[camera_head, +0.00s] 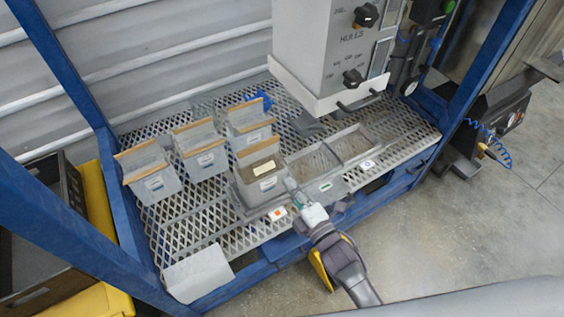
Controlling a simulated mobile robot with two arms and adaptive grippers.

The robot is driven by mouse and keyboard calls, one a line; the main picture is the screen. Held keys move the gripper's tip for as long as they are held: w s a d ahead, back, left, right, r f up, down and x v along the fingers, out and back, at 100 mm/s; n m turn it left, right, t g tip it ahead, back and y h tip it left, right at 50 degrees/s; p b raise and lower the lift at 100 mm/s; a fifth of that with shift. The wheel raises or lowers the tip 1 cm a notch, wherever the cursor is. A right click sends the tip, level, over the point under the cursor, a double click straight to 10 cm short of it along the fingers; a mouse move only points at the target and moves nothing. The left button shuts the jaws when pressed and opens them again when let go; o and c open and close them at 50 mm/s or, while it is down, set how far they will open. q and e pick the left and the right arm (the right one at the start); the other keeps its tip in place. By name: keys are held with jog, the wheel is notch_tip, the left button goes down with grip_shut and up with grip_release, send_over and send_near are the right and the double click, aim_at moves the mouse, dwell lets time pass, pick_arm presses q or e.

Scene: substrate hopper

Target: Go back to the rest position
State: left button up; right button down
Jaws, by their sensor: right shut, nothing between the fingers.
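My right gripper (296,194) reaches in from the lower right over the front edge of the metal mesh shelf (200,225). It is shut and empty. Its tips are just right of a grey bin (259,189) with brown contents and a pale label inside; I cannot tell if they touch it. My left gripper is not in view.
Several grey bins with tan rims (150,183) stand at the left on the shelf. Two shallow open trays (352,146) lie right of the gripper. A grey hopper box (328,55) hangs above. Blue posts (75,90) frame the shelf; bare floor (440,230) lies right.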

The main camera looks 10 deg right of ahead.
jog(key=s+d+f+m+g+h+p, duration=0.1)
jog(key=s+d+f+m+g+h, duration=0.2)
jog(key=f, duration=0.6)
jog(key=s+d+f+m+g+h, duration=0.1)
jog(key=s+d+f+m+g, duration=0.25)
jog(key=f, duration=0.55)
jog(key=s+d+f+m+g+h+p, duration=0.1)
jog(key=s+d+f+m+h, duration=0.1)
jog(key=s+f+m, duration=0.55)
pick_arm(q)
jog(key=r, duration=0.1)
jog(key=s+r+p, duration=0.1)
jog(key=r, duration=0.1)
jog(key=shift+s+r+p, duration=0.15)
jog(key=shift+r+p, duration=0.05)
jog(key=shift+p, duration=0.1)
pick_arm(e)
jog(key=s+d+f+m+g, duration=0.2)
jog(key=s+f, duration=0.3)
jog(key=s, duration=0.4)
jog(key=s+d+f+m+g+h, duration=0.1)
jog(key=s+d+f+m+g, duration=0.1)
jog(key=s, duration=0.7)
jog(key=s+d+f+m+g+h, duration=0.1)
jog(key=s+d+f+g, duration=0.3)
jog(key=s+f, duration=0.4)
jog(key=shift+s+m+g, duration=0.45)
jog(key=shift+m, duration=0.35)
jog(key=shift+w, duration=0.1)
